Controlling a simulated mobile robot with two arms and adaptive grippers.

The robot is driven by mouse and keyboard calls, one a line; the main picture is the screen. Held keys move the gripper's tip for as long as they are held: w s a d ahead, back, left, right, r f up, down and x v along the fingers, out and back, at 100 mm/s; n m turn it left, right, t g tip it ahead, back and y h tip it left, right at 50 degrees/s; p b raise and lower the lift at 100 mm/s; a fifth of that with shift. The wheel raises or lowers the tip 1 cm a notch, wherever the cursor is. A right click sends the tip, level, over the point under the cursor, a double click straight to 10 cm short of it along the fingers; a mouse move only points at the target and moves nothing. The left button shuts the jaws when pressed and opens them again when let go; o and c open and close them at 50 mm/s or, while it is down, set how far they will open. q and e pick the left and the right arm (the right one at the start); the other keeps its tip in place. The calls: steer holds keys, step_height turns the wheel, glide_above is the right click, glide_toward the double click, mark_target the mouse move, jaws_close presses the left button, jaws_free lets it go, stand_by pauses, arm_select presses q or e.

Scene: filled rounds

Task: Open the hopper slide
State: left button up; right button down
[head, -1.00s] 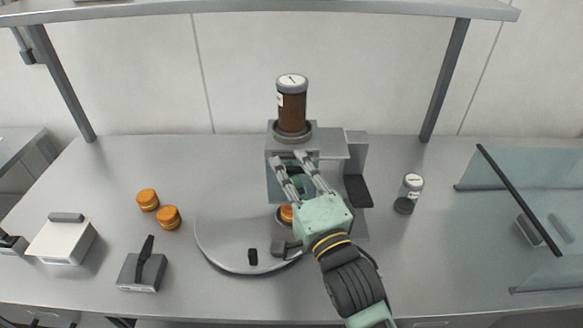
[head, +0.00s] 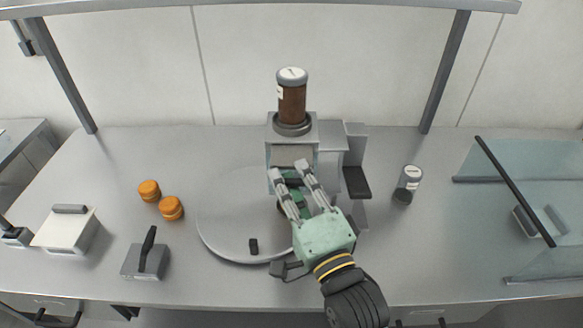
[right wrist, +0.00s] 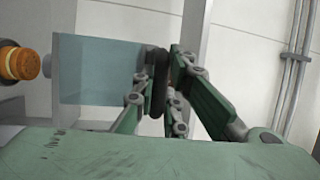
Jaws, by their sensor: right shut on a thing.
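The hopper (head: 277,122) stands at the back middle of the bench, with a jar of brown filling (head: 292,103) upright on top. My right gripper (head: 288,171) is in front of the hopper and covers part of it. In the right wrist view, its fingers (right wrist: 160,85) are shut on a dark rounded handle (right wrist: 157,75), which I take for the slide's handle. A blue-grey panel (right wrist: 97,70) shows beside the handle. How far the slide stands out is hard to tell behind my fingers. My left gripper is not in view.
A round grey turntable (head: 222,225) lies below the hopper. A capped jar (head: 408,184) and a glass guard (head: 500,190) are right. A grey handled block (head: 140,262) stands front left.

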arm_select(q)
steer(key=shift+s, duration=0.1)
arm_select(e)
steer(key=shift+w, duration=0.1)
steer(key=c, duration=1.8)
jaws_free()
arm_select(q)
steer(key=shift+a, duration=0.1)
arm_select(e)
steer(key=shift+o, duration=0.2)
steer(key=v, duration=1.2)
